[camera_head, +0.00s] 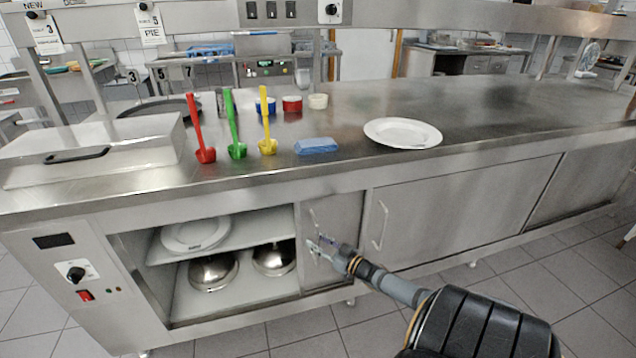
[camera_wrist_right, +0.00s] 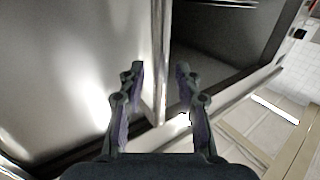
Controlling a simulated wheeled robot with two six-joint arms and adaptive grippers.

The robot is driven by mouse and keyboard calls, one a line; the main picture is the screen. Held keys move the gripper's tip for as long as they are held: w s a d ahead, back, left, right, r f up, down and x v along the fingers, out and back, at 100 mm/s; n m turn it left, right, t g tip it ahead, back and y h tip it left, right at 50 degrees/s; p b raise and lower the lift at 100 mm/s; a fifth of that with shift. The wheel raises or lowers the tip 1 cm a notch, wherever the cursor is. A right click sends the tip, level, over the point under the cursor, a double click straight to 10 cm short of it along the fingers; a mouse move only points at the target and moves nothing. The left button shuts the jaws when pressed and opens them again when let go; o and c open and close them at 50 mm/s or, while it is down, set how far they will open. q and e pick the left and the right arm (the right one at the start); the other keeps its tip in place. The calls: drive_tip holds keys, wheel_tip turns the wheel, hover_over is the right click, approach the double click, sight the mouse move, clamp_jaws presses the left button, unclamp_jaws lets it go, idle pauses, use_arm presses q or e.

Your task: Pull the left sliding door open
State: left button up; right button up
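The left sliding door (camera_head: 333,262) is a metal panel under the counter. It stands slid to the right, with an open compartment on its left; its right part goes behind the right sliding door (camera_head: 460,215). A thin upright handle (camera_head: 314,219) is near its left edge. My right gripper (camera_head: 318,246) is in front of this door, close to the handle. In the right wrist view its two fingers (camera_wrist_right: 160,88) are apart, on either side of an upright metal edge or bar (camera_wrist_right: 160,50); contact cannot be told. My left gripper is not in view.
The open compartment holds white plates (camera_head: 195,234) on a shelf and metal domes (camera_head: 213,271) below. The tiled floor in front shows clear.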

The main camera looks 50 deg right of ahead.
drive_tip(key=s, duration=1.2)
drive_tip(key=shift+d, duration=0.2)
